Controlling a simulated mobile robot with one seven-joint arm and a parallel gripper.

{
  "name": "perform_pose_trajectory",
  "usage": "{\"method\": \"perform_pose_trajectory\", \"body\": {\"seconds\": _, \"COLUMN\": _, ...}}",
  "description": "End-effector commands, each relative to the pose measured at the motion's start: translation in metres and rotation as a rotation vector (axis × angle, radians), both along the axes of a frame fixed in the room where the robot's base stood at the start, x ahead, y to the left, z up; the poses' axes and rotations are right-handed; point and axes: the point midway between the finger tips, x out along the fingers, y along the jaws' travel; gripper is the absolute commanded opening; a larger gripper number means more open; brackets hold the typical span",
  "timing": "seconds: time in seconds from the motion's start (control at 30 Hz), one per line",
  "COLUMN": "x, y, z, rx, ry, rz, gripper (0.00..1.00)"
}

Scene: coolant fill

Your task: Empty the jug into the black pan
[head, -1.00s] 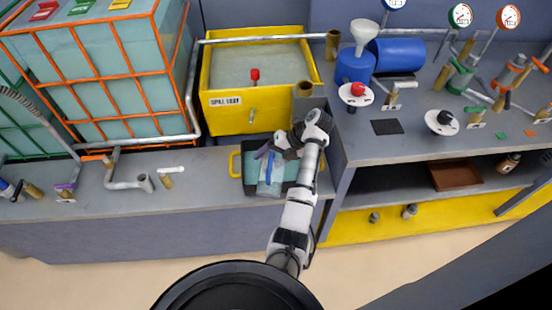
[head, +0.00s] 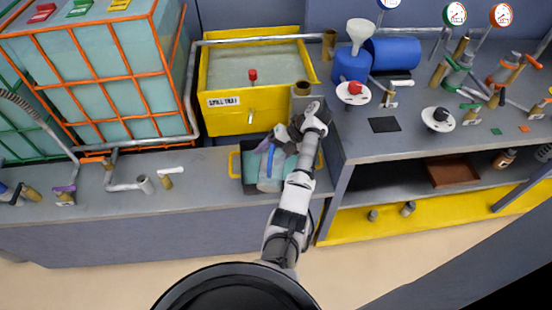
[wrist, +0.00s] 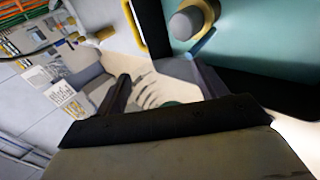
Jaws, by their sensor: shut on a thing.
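The black pan (head: 249,188) with yellow side handles sits on the grey bench below the yellow spill tank and holds teal liquid. The clear jug (head: 269,182), with a blue strip along it, is over the pan and looks tilted. My gripper (head: 292,136) is shut on the jug at the pan's far right part. In the wrist view, the two dark fingers (wrist: 162,88) have a pale, marked surface between them, with a little teal below. The jug's mouth and how much it holds cannot be made out.
The yellow tank (head: 226,122) stands just behind the pan. A short brass-coloured pipe (head: 301,89) and the raised bench's edge (head: 345,160) are close on the right.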

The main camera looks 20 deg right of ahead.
Motion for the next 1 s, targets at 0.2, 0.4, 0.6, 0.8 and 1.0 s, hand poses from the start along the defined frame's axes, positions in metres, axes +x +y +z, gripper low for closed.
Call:
{"method": "perform_pose_trajectory", "body": {"seconds": 0.2, "x": 0.006, "y": -0.001, "z": 0.001, "rx": 0.01, "ry": 0.019, "rz": 0.002, "gripper": 0.14}}
{"method": "perform_pose_trajectory", "body": {"seconds": 0.4, "x": 0.012, "y": 0.0, "z": 0.002, "rx": 0.022, "ry": 0.035, "rz": 0.006, "gripper": 0.14}}
{"method": "perform_pose_trajectory", "body": {"seconds": 0.6, "x": 0.015, "y": 0.002, "z": 0.0, "rx": 0.032, "ry": 0.053, "rz": 0.007, "gripper": 0.14}}
{"method": "perform_pose_trajectory", "body": {"seconds": 0.8, "x": 0.016, "y": 0.006, "z": -0.002, "rx": 0.043, "ry": 0.072, "rz": 0.007, "gripper": 0.14}}
{"method": "perform_pose_trajectory", "body": {"seconds": 1.0, "x": 0.017, "y": 0.01, "z": -0.003, "rx": 0.053, "ry": 0.09, "rz": 0.007, "gripper": 0.14}}
